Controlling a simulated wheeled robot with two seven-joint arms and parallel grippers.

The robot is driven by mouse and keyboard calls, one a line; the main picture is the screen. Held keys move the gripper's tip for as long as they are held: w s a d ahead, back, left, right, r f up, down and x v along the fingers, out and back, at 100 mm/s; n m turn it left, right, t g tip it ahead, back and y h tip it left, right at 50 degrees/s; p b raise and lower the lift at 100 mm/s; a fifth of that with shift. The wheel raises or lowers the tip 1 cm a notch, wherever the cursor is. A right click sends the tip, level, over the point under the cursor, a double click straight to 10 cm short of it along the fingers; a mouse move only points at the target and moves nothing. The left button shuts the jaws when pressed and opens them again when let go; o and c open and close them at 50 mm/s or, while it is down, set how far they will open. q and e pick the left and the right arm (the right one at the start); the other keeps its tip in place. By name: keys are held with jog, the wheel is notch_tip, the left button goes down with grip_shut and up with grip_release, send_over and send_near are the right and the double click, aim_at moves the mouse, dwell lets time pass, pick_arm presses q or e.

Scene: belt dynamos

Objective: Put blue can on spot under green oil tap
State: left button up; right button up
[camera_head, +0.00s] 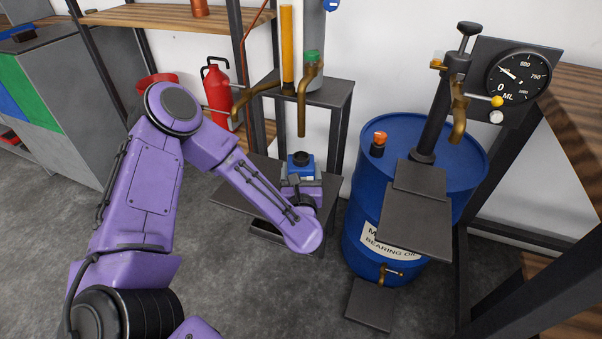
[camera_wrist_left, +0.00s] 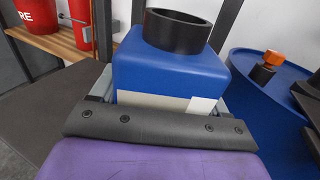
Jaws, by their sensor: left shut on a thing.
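The blue can (camera_head: 299,167) has a black round neck and sits at the end of my left arm, close to the stand under the taps. My left gripper (camera_head: 301,184) is shut on it; its fingertips are mostly hidden. In the left wrist view the blue can (camera_wrist_left: 172,75) fills the middle, upright, with a pale label low on its side. The green-banded oil tap (camera_head: 304,97) hangs above the can. I cannot tell whether the can touches the dark shelf (camera_head: 234,197) beneath it. My right gripper does not show.
A blue oil drum (camera_head: 356,215) with a dark platform (camera_head: 414,222) and a gauge (camera_head: 517,76) stands to the right. A red extinguisher (camera_head: 217,95) is behind my arm. A second brass tap (camera_head: 255,92) hangs left of the green one. The grey floor is open at front left.

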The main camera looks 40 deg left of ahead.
pick_arm(q)
jog(key=o, duration=1.4)
jog(key=shift+f, duration=0.15)
jog(key=v, duration=1.2)
jog(key=shift+b, duration=0.4)
